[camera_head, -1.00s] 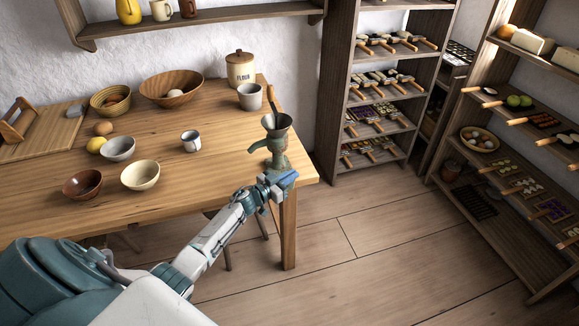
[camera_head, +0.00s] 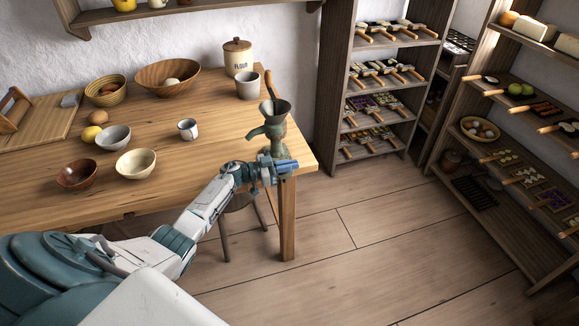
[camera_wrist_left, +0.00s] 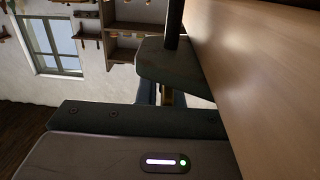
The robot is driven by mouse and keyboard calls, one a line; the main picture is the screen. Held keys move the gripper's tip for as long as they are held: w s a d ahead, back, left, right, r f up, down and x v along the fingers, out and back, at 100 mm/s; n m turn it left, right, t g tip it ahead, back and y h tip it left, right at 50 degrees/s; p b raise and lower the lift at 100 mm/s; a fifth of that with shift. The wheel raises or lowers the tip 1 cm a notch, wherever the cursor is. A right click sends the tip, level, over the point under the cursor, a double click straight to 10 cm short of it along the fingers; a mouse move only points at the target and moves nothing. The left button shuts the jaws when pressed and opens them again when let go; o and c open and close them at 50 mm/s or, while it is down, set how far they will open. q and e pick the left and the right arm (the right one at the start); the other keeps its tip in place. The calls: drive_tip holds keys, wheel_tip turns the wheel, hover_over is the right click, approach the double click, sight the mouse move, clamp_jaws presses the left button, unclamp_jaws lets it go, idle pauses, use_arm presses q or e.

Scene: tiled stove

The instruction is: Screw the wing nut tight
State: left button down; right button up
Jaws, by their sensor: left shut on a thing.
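A green metal hand grinder (camera_head: 274,123) with a funnel top stands at the right front corner of the wooden table (camera_head: 215,155). My left gripper (camera_head: 285,167) is at the table's edge, just below the grinder. In the left wrist view a small brassy piece, which looks like the wing nut (camera_wrist_left: 166,96), sits between the blue jaws, and the gripper is shut on it. Part of it is hidden by a dark block and the gripper body. How tight it is cannot be told. My right gripper is not in view.
Bowls, a small cup (camera_head: 188,129), a flour jar (camera_head: 238,57) and a cutting board (camera_head: 40,118) stand on the table, away from the gripper. A stool (camera_head: 240,222) is under the table edge. Shelves (camera_head: 385,90) stand at the back right. The floor in front is clear.

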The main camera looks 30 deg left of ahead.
use_arm(q)
drive_tip(key=c, duration=1.6)
unclamp_jaws()
drive_tip(key=shift+b+v, duration=0.95)
drive_tip(key=shift+v, duration=4.4)
